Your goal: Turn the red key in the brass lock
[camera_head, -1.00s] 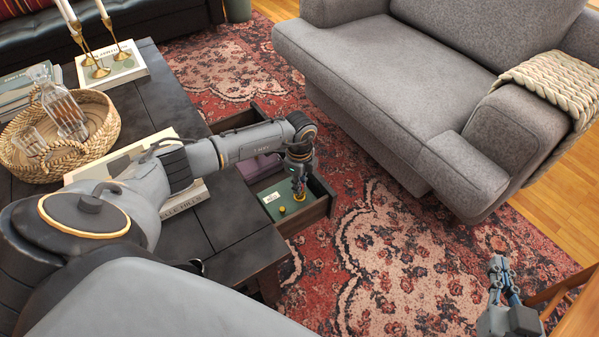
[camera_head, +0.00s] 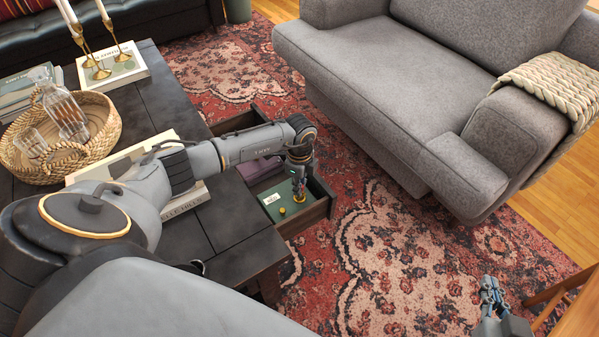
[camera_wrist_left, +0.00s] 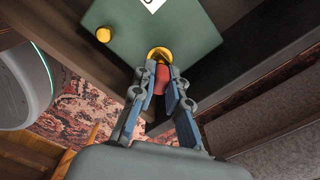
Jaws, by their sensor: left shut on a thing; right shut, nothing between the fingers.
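The red key (camera_wrist_left: 161,79) is between the fingers of my left gripper (camera_wrist_left: 162,88), at the brass lock (camera_wrist_left: 160,54) on a green box (camera_wrist_left: 203,36). The gripper is shut on the key; how far the key sits in the lock is hard to tell. In the head view, my left gripper (camera_head: 299,193) points down over the green box (camera_head: 275,200) in the open drawer (camera_head: 309,219). The key is too small to make out there. My right gripper (camera_head: 491,290) is shut and empty at the lower right, well away from the drawer.
A brass knob (camera_wrist_left: 103,34) and a white label (camera_wrist_left: 152,3) are on the green box. A purple box (camera_head: 259,169) lies behind it in the drawer. The dark table (camera_head: 232,216) is at left, the grey armchair (camera_head: 400,90) at right, with open rug between.

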